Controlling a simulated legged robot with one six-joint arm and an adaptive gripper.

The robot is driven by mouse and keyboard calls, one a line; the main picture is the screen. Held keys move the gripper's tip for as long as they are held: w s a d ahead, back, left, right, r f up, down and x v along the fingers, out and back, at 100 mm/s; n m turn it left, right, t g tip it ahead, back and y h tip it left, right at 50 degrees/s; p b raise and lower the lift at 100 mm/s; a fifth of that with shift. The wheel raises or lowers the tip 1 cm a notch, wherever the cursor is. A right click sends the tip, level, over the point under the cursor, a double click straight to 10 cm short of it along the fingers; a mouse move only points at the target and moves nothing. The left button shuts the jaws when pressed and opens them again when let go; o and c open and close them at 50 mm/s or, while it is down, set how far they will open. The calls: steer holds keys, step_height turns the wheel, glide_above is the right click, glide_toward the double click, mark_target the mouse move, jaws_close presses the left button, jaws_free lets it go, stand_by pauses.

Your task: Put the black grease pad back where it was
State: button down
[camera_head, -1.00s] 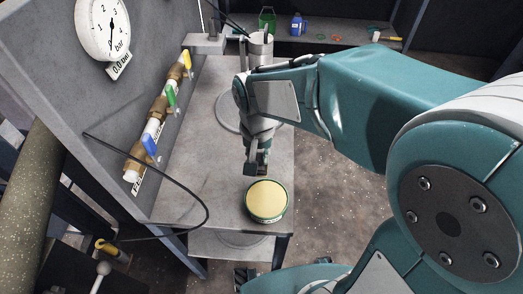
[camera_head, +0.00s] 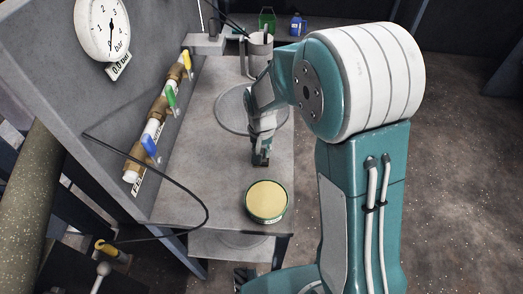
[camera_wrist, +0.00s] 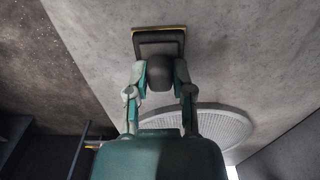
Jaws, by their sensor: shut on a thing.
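My gripper (camera_head: 261,150) is above the grey bench top, just behind the round tin (camera_head: 266,200) of yellow grease. In the wrist view my gripper (camera_wrist: 160,75) is shut on the black grease pad (camera_wrist: 158,42), with the pad's dark rounded grip between the fingers. A thin yellow edge shows along the pad's far side. The pad is small and dark under my gripper in the head view. I cannot tell whether it touches the bench. The tin is open and stands near the bench's front edge.
A round mesh screen (camera_head: 232,110) lies on the bench (camera_head: 202,185) behind my gripper, with a metal jug (camera_head: 258,55) further back. Pipework with coloured valve handles (camera_head: 170,97) runs along the left panel. A black cable (camera_head: 203,200) arcs over the bench's left side.

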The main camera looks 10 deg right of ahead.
mark_target(261, 151)
steer(key=shift+c, duration=2.4)
jaws_free()
steer(key=shift+f, duration=0.1)
step_height(261, 151, up, 11)
steer(key=s+d+r+n+t, duration=0.1)
steer(key=s+d+r, duration=0.3)
steer(key=s, duration=0.6)
steer(key=s+d+r+n+t, duration=0.1)
steer(key=s+d+r+t, duration=0.3)
steer(key=s+r, duration=0.3)
steer(key=s+d, duration=0.1)
steer(key=s, duration=0.2)
steer(key=shift+t, duration=0.3)
